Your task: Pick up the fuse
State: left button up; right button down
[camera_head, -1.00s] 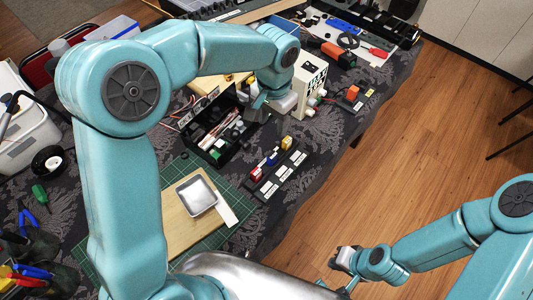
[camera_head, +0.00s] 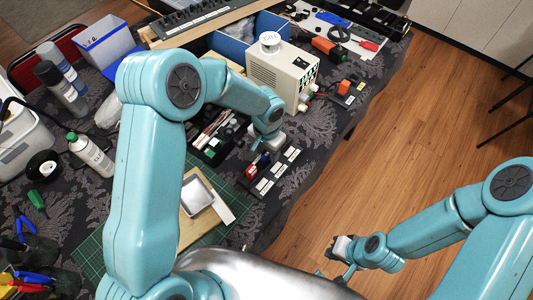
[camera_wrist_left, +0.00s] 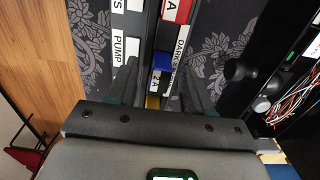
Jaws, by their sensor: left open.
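My left gripper (camera_head: 272,148) is open over the black fuse strip (camera_head: 262,190). In the left wrist view its two fingers (camera_wrist_left: 159,68) stand on either side of a blue piece (camera_wrist_left: 162,61) and a yellow piece (camera_wrist_left: 153,102), with white labels between. They are apart, and I cannot tell how deep the fingers reach. A red fuse (camera_head: 250,172) and a blue fuse (camera_head: 264,159) stand on the strip in the head view; the yellow one is hidden there behind my gripper. A red piece (camera_wrist_left: 178,11) shows at the wrist view's top. My right gripper (camera_head: 337,270) looks open and empty, over the floor.
A metal tray (camera_head: 197,194) sits on a board over a green mat (camera_head: 100,255). Wooden floor is free on the right.

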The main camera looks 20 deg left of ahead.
pick_arm(q)
jog(key=shift+a+f, duration=0.1)
jog(key=shift+f, duration=0.25)
jog(key=shift+s+r, duration=0.1)
grip_shut()
